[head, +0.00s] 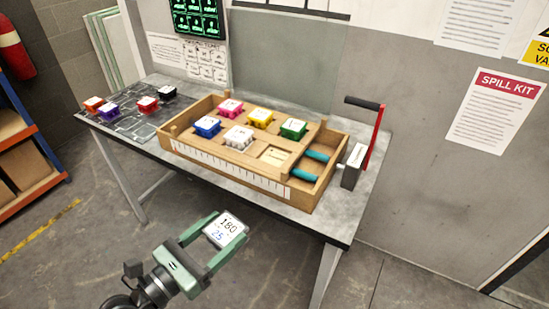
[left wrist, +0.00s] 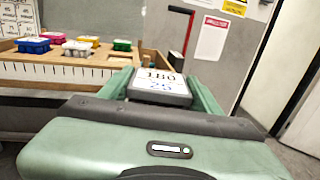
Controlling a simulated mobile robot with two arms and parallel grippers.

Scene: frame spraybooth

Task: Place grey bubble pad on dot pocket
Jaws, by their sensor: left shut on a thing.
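My left gripper (head: 213,243) is shut on a grey square pad (head: 226,229) with a white top marked "180" and "25". It holds the pad in the air in front of the table, apart from the wooden tray. The pad also shows between the fingers in the left wrist view (left wrist: 162,84). The wooden tray (head: 240,172) has one pocket without a pad, a pale square pocket (head: 275,156) right of the white pad. Its small marking is too small to read, so I cannot tell if it is the dot pocket. My right gripper is not in view.
The tray holds pink (head: 230,108), blue (head: 207,127), yellow (head: 260,118), white (head: 238,138) and green (head: 293,129) pads. Teal rolls (head: 305,176) lie in its right end. Several pads sit on the dark mat (head: 137,126) at left.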

